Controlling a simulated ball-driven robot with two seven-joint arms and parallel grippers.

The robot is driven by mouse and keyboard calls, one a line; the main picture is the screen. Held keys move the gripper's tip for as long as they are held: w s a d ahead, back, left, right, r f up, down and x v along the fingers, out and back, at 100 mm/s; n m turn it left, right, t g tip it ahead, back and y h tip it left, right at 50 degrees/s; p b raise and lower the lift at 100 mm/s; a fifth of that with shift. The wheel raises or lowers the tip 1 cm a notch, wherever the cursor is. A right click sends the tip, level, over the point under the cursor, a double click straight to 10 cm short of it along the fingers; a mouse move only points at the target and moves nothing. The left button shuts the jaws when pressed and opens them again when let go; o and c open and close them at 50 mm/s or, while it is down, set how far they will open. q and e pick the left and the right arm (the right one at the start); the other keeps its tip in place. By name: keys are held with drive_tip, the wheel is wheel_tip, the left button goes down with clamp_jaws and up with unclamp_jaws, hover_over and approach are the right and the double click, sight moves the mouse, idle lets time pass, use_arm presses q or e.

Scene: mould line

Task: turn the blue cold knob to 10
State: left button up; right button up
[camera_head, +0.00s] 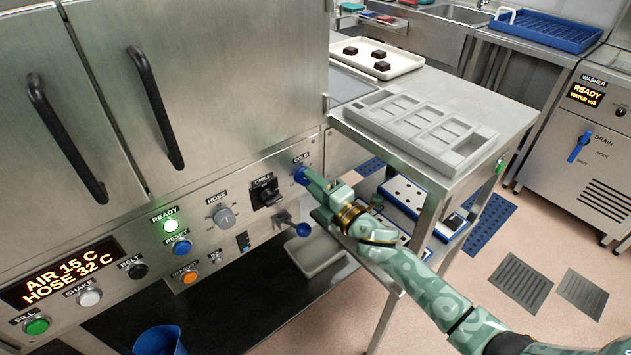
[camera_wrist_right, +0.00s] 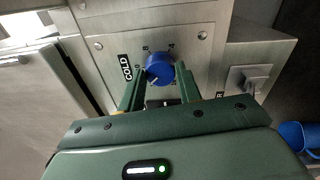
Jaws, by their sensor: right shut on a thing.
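The blue cold knob (camera_head: 301,175) sits at the right end of the steel control panel, under a COLD label. In the right wrist view the knob (camera_wrist_right: 160,69) shows between the finger ends, with a pale pointer mark at its lower left and a numbered scale around it. My left gripper is not in view.
Left of the knob are the black CHILL switch (camera_head: 266,195) and the grey HOSE knob (camera_head: 224,217). A blue-tipped lever (camera_head: 303,230) sticks out below. A steel table (camera_head: 470,95) with a grey mould (camera_head: 420,128) stands close to the right. The display (camera_head: 62,272) reads AIR 15 C, HOSE 32 C.

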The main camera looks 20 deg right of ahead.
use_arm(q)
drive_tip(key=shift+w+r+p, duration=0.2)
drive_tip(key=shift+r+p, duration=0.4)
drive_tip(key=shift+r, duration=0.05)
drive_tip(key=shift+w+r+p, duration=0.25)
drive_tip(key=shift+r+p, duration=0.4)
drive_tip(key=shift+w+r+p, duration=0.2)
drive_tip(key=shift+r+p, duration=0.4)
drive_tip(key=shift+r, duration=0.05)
use_arm(e)
drive_tip(key=shift+m+h, duration=0.4)
drive_tip(key=shift+m, duration=3.6)
drive_tip(key=shift+f+m, duration=0.15)
drive_tip(key=shift+m, duration=0.15)
drive_tip(key=o, duration=1)
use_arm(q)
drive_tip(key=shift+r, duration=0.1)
use_arm(e)
drive_tip(key=shift+s, duration=0.1)
use_arm(q)
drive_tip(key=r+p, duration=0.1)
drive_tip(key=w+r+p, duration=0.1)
drive_tip(key=p, duration=0.1)
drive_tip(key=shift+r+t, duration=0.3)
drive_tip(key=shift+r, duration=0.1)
use_arm(e)
drive_tip(key=v, duration=1.6)
